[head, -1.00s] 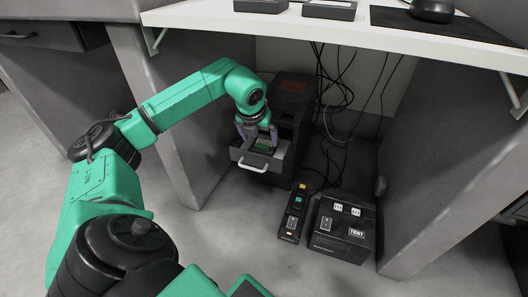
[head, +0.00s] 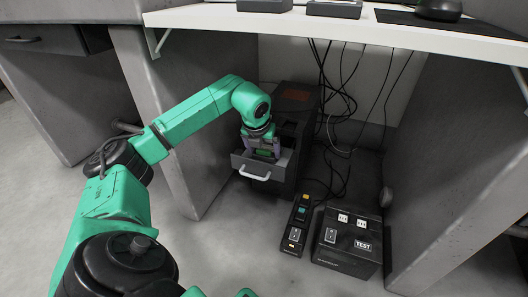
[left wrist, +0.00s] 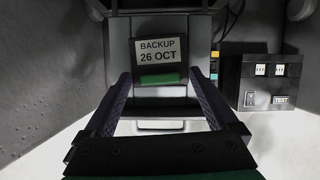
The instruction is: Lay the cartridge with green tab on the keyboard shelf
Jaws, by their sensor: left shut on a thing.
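My left gripper (head: 263,152) is shut on the cartridge with the green tab (head: 264,154), at the open drawer (head: 250,170) of a dark cabinet. In the left wrist view the cartridge (left wrist: 160,77) shows between the two fingers (left wrist: 160,86), with a white label reading "BACKUP 26 OCT" and the green tab below it. Whether the cartridge still touches the drawer floor I cannot tell. The keyboard shelf, seemingly the white board on brackets (head: 400,38), runs above the cabinet. My right gripper does not show.
On the white board stand two dark devices (head: 334,9) and a mouse (head: 438,9) on a black mat. Below, a power strip (head: 298,225) and a black TEST box (head: 346,243) stand on the floor right of the drawer. Cables hang behind. Grey panels (head: 170,120) flank the space.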

